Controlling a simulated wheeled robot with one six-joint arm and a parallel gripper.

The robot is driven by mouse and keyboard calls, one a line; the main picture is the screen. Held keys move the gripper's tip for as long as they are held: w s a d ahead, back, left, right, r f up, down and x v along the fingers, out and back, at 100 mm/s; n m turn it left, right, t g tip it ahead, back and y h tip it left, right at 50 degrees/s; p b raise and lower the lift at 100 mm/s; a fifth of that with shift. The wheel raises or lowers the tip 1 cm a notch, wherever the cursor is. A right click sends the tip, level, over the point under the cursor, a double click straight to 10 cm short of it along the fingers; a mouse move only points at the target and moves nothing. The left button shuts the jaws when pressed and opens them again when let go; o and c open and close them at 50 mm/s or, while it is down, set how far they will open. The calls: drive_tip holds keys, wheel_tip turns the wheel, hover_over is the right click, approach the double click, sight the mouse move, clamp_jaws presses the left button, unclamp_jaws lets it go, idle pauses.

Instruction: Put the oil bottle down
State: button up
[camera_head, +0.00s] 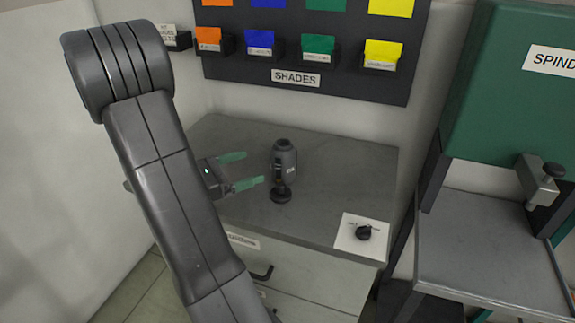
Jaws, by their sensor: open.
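A dark grey, bottle-shaped object (284,158), which I take to be the oil bottle, stands upright on the grey cabinet top (335,165). A small pale mark shows on its side, and a black rounded part shows at its foot. My gripper (254,167) is open, just left of the bottle. Its two green-tipped fingers point right towards the bottle, with a visible gap between the tips and its body. Nothing shows between the fingers. My arm hides the left part of the cabinet.
A white card with a black knob-like piece (363,233) lies at the cabinet's front right corner. Behind hangs a dark SHADES board (350,88) with coloured cards in holders. A green machine (510,120) and a grey shelf (480,245) stand at right.

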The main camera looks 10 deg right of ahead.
sight(289, 149)
drive_tip(key=shift+a+n+t, duration=0.2)
drive_tip(key=shift+n+t, duration=0.1)
drive_tip(key=shift+w+d, duration=0.1)
drive_tip(key=shift+w, duration=0.05)
drive_tip(key=x, duration=0.8)
drive_tip(key=shift+r+p, duration=0.15)
drive_tip(key=shift+p, duration=0.2)
drive_tip(key=x, duration=0.3)
drive_tip(key=p+x, duration=0.1)
drive_tip(key=shift+s+d+r, duration=0.2)
drive_tip(key=shift+d+r, duration=0.05)
drive_tip(key=shift+r, duration=0.15)
drive_tip(key=shift+w+d, duration=0.25)
drive_tip(key=shift+d, duration=0.2)
drive_tip(key=shift+c, duration=0.2)
drive_tip(key=c, duration=1.3)
